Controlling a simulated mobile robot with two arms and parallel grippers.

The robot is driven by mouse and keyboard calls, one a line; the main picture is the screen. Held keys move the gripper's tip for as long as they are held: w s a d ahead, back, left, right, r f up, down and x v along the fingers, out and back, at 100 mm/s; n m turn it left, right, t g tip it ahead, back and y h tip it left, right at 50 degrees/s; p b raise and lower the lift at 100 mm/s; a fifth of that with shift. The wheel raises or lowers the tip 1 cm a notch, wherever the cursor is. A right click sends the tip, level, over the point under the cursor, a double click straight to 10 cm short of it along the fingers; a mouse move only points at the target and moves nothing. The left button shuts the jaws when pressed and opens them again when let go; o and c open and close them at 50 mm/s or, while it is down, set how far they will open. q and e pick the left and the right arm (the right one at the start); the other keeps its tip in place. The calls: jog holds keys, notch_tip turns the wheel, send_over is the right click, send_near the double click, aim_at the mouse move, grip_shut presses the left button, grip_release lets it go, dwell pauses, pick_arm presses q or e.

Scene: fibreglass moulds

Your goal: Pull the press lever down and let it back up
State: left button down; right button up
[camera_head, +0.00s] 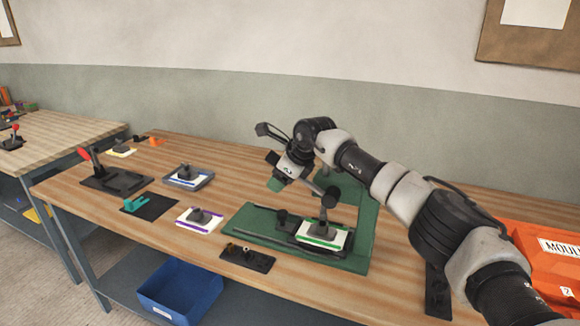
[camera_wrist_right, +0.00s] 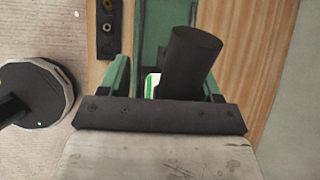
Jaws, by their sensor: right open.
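The press stands on a green base (camera_head: 366,238) on the wooden table. A small mould (camera_head: 323,236) with a white top and green stripes sits on it. My right gripper (camera_head: 275,172) is open above the press, tilted down. In the right wrist view a thick dark cylinder (camera_wrist_right: 188,62) rises between the green fingers (camera_wrist_right: 165,85), closer to the right one. Contact cannot be told. My left gripper is not in view.
Small moulds with handles (camera_head: 189,176) (camera_head: 199,218) and a dark fixture with a red knob (camera_head: 112,176) stand to the left. A dark strip (camera_head: 247,257) lies in front of the press. An orange bin (camera_head: 548,262) is at right. A blue bin (camera_head: 182,292) is on the lower shelf.

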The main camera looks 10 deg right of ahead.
jog(key=shift+b+v, duration=0.45)
jog(key=shift+v, duration=2.3)
jog(key=s+d+r+b, duration=0.1)
jog(key=s+d+b, duration=0.3)
jog(key=s+d, duration=0.4)
jog(key=shift+s+d, duration=0.4)
jog(key=shift+d, duration=0.3)
jog(key=shift+a, duration=0.1)
